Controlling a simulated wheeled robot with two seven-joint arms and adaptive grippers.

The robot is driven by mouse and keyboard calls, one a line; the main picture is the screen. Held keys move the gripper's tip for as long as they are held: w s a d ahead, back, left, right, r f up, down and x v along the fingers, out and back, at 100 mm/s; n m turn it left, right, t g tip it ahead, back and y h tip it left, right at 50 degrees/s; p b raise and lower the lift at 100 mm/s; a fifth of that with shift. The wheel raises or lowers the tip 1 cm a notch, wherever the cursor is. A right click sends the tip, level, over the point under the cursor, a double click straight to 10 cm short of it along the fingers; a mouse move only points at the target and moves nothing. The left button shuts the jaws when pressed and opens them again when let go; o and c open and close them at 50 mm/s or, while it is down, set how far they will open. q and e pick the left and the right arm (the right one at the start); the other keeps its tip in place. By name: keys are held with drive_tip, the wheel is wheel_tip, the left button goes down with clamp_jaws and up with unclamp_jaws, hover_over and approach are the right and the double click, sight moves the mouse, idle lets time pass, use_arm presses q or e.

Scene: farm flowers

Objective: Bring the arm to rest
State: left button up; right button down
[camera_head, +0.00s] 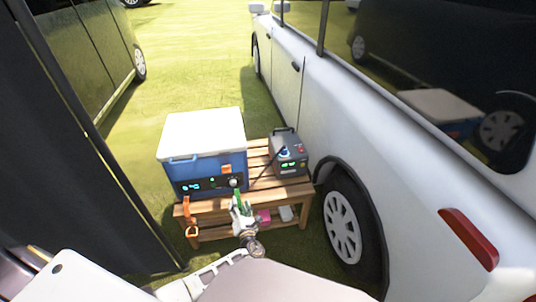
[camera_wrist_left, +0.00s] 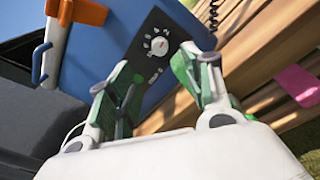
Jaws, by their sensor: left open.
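My left gripper (camera_head: 240,204) is in front of the blue cooler box (camera_head: 197,172) with a white lid, near the right end of its control panel. It also shows in the left wrist view (camera_wrist_left: 152,66), with its two green-padded fingers apart and nothing between them. The cooler's panel with a white knob (camera_wrist_left: 159,46) lies just beyond the fingertips. I cannot tell whether the fingers touch the cooler. My right gripper is not in view.
The cooler stands on a slatted wooden bench (camera_head: 259,158) beside a grey power unit (camera_head: 288,155). An orange strap (camera_head: 191,220) hangs at the bench's front left. A pink item (camera_head: 263,216) is below. A white car (camera_head: 330,105) is close on the right. Grass lies open behind.

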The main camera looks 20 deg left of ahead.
use_arm(q)
drive_tip(key=shift+f, duration=0.1)
